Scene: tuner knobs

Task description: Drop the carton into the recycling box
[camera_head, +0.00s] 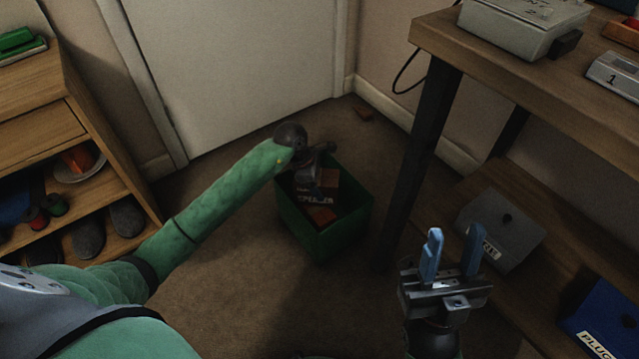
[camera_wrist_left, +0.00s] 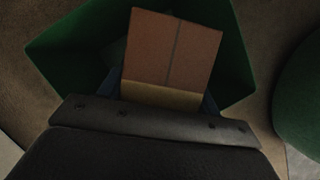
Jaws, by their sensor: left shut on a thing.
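The recycling box is a green open-topped bin (camera_head: 340,236) on the carpet in the middle of the head view; its green wall (camera_wrist_left: 235,50) also shows in the left wrist view. My left gripper (camera_head: 313,182) reaches down over the bin's opening. It is shut on the brown carton (camera_head: 328,182), which has partly readable dark lettering. In the left wrist view the carton (camera_wrist_left: 173,50) shows a brown face with a seam, within the bin's outline. The gripper hides part of the carton. My right gripper (camera_head: 452,256) is open and empty at the lower right, blue fingers apart.
A reddish patch (camera_head: 322,215) shows inside the bin; I cannot tell what it is. A wooden workbench (camera_head: 470,45) with a dark leg stands at right, over a lower shelf with boxes. A wooden shelf unit (camera_head: 85,165) stands at left.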

